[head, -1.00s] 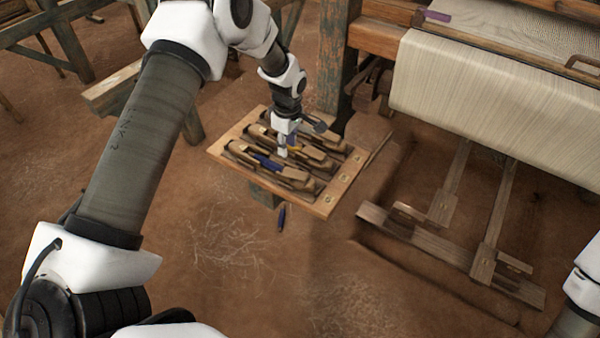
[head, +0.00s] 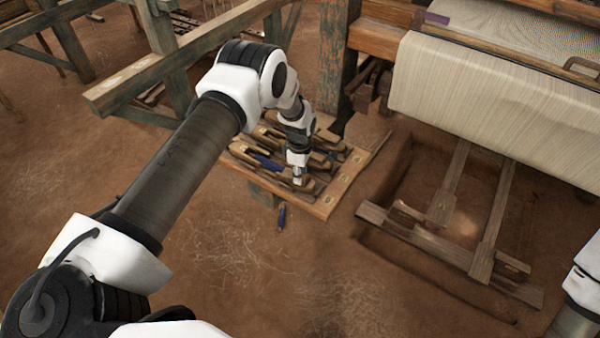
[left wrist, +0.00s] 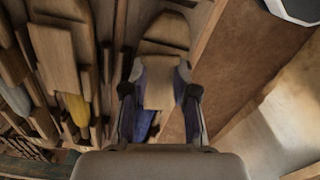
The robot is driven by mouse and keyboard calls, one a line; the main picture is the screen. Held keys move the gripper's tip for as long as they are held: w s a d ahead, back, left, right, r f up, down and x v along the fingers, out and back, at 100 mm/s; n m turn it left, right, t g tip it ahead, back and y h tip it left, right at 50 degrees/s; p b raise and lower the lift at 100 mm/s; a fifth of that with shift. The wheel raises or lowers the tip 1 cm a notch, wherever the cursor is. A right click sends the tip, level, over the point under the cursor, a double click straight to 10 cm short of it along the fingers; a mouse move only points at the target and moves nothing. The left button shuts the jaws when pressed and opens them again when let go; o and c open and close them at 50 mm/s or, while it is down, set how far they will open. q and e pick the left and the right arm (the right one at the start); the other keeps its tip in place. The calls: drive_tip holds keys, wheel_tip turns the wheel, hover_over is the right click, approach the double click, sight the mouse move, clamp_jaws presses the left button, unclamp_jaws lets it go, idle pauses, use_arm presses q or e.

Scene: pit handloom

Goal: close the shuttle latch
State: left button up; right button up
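Wooden shuttles lie side by side on a wooden board (head: 340,190). The nearest shuttle (head: 243,152) carries blue yarn (head: 267,163). My left gripper (head: 299,182) points down at this shuttle's right end. In the left wrist view, its two fingers (left wrist: 161,75) stand apart on either side of a flat wooden latch piece (left wrist: 159,88), with blue yarn (left wrist: 144,122) below it. Whether the fingers press on the wood cannot be told. A neighbouring shuttle with yellow yarn (left wrist: 76,108) lies to the left there. My right gripper is out of view.
The loom with its cream cloth (head: 490,110) stands at the right, above a pit with wooden treadles (head: 450,245). A wooden post (head: 335,60) rises behind the board. A small blue object (head: 282,215) is in front of the board. The earth floor in front is clear.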

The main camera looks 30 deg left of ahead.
use_arm(q)
clamp_jaws()
drive_tip(key=shift+f+m+b, duration=0.25)
drive_tip(key=shift+m+b, duration=0.45)
drive_tip(key=shift+b, duration=0.1)
drive_tip(key=shift+m, duration=0.5)
drive_tip(key=shift+r, duration=0.2)
drive_tip(key=shift+o, duration=2.1)
unclamp_jaws()
wheel_tip(320, 180, up, 12)
